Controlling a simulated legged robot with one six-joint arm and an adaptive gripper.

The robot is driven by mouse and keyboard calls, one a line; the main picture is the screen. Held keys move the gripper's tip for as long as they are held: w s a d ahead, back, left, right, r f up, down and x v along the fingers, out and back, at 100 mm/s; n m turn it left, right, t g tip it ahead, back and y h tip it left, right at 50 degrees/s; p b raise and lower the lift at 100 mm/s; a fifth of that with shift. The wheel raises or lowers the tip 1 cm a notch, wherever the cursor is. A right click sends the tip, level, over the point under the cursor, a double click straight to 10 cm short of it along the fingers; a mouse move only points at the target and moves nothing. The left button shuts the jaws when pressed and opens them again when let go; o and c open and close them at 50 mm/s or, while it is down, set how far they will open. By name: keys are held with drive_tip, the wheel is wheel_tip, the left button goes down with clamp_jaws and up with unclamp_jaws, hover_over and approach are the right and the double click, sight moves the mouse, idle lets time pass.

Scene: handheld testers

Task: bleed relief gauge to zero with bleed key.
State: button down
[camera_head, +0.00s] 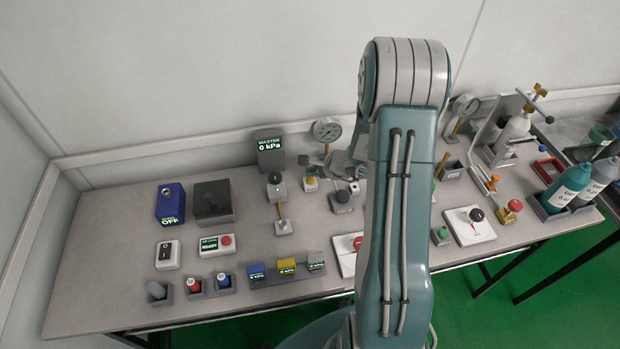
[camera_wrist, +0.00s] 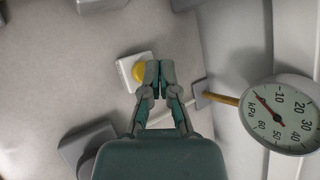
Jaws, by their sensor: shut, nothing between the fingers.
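My gripper (camera_wrist: 158,78) is shut and empty. In the wrist view its tips are at a white block with a round yellow top (camera_wrist: 139,72), overlapping it; I cannot tell whether they touch. A round dial gauge in kPa (camera_wrist: 284,118) stands to the right on a yellow stem. Its needle points up-left, at the low end before the 10 mark. In the head view this seems to be the gauge at the table's back (camera_head: 327,130), and the yellow-topped block (camera_head: 310,184) sits before it. My arm hides part of this area. I cannot tell which item is the bleed key.
A display reading MASTER 0 kPa (camera_head: 270,147) stands left of the gauge. Small holders (camera_head: 287,268) line the front edge. The table (camera_head: 110,235) is bare at its left end.

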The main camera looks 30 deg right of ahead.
sight(311, 179)
drive_tip(key=shift+r, duration=0.15)
drive_tip(key=shift+r, duration=2.4)
drive_tip(key=shift+a+r, duration=0.1)
drive_tip(key=s+a+r+n+g+y, duration=0.1)
drive_tip(key=s+a+r+n, duration=0.3)
drive_tip(key=a+r+n, duration=0.25)
drive_tip(key=s+a+r+n+g, duration=0.1)
drive_tip(key=s+a+r+n, duration=0.35)
drive_tip(key=a+r, duration=0.3)
drive_tip(key=s+r+n+h, duration=0.2)
drive_tip(key=s+r+n, duration=0.2)
drive_tip(key=s, duration=0.4)
drive_tip(key=s+r+n+h, duration=0.3)
drive_tip(key=s+r+n, duration=0.2)
drive_tip(key=s, duration=0.3)
drive_tip(key=shift+s+a+n+g, duration=0.3)
drive_tip(key=shift+s+a+n, duration=0.05)
drive_tip(key=shift+n, duration=0.55)
